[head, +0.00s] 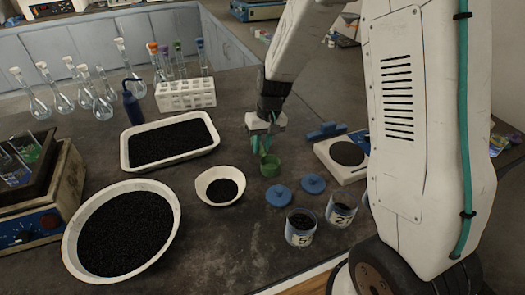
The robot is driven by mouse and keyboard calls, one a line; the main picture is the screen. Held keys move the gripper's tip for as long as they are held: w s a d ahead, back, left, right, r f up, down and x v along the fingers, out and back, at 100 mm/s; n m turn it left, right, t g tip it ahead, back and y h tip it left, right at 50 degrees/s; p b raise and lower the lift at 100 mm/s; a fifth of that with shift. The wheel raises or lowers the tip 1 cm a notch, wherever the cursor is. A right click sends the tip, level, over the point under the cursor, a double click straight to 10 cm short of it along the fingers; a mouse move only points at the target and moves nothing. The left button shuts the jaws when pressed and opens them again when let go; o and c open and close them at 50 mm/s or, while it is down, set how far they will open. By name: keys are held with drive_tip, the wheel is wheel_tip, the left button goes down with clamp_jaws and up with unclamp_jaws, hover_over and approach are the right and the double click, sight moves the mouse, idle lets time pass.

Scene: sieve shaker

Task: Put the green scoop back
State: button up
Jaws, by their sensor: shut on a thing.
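The green scoop (271,166) shows in the head view, right of centre, as a small green cup just below my gripper. My gripper (262,146) points down over the bench and is shut on the scoop's upper part. The fingers partly hide where they grip it. I cannot tell whether the scoop's bottom touches the bench or hangs just above it.
A white bowl (203,187) of black grains stands left of the scoop. Two blue lids (279,196) and two numbered jars (300,239) lie in front. A balance (325,155) stands to the right. A white tray (126,152) and large basin (73,257) hold grains at left.

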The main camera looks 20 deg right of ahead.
drive_tip(key=shift+f, duration=1.3)
drive_tip(key=shift+f, duration=0.1)
drive_tip(key=o, duration=0.9)
wheel_tip(320, 180, up, 12)
drive_tip(key=d, duration=0.2)
drive_tip(key=s+r, duration=1.1)
drive_tip(key=s, duration=0.2)
drive_tip(key=shift+t+h, duration=0.6)
drive_tip(key=shift+h, duration=0.3)
drive_tip(key=shift+s+d+r, duration=0.15)
drive_tip(key=shift+s+r, duration=0.25)
drive_tip(key=shift+s, duration=2.35)
drive_tip(key=shift+s+d+r, duration=0.2)
drive_tip(key=shift+s+r, duration=0.2)
drive_tip(key=shift+s, duration=2.3)
drive_tip(key=shift+s+d+r, duration=0.15)
drive_tip(key=shift+s+r, duration=0.25)
drive_tip(key=shift+s, duration=2.35)
